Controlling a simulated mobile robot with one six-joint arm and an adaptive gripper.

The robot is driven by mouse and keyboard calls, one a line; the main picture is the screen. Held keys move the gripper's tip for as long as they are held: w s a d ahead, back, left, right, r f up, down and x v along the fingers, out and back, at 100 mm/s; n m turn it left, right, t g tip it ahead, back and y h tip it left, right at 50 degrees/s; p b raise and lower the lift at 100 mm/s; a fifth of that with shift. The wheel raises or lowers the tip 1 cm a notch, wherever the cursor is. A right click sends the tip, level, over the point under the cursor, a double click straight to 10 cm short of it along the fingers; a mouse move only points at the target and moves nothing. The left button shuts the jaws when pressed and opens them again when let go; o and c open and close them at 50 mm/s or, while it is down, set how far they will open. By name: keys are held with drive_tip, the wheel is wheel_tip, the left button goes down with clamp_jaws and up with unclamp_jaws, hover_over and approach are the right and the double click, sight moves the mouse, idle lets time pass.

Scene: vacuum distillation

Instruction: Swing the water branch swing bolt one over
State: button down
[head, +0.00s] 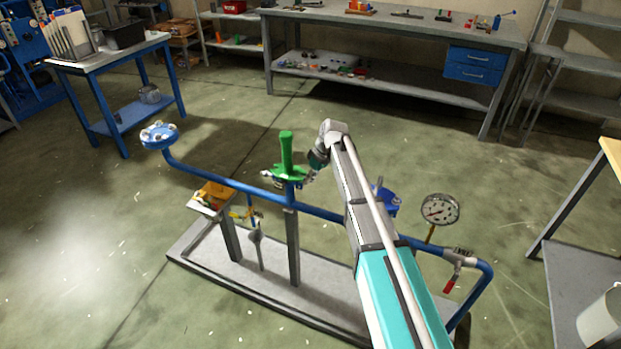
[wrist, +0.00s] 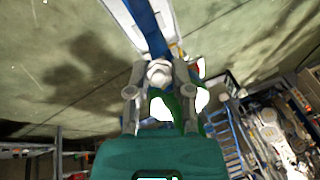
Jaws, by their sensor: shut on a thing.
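A green branch (head: 287,155) stands upright on the middle of a blue pipe (head: 225,183). Its collar has small metal parts around it, too small to tell apart in the head view. My gripper (head: 308,174) is at the right side of this collar. In the wrist view my gripper (wrist: 159,80) is shut on a pale silver bolt (wrist: 159,70), seemingly a swing bolt of the green branch. Its number cannot be read. The green part (wrist: 178,108) shows behind and between the fingers, and the blue pipe runs away above them.
The pipe stands on a grey base plate (head: 226,266). A blue bolted flange (head: 159,135) is at its left end. A pressure gauge (head: 440,209) and a red-handled valve (head: 452,276) are on the right. Floor behind the pipe is clear.

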drive_tip(key=c, duration=0.7)
unclamp_jaws()
drive_tip(key=shift+c, duration=0.2)
drive_tip(key=d+r+y+p, duration=0.1)
drive_tip(key=d+r+p, duration=0.5)
drive_tip(key=r+p, duration=0.4)
drive_tip(key=shift+s+d+r+t, duration=0.25)
drive_tip(key=shift+s+r+t, duration=0.05)
drive_tip(key=shift+r, duration=0.2)
drive_tip(key=shift+f, duration=0.1)
drive_tip(key=b+x, duration=1.2)
drive_tip(key=x, duration=0.1)
drive_tip(key=shift+a+f, duration=0.15)
drive_tip(key=shift+a, duration=0.2)
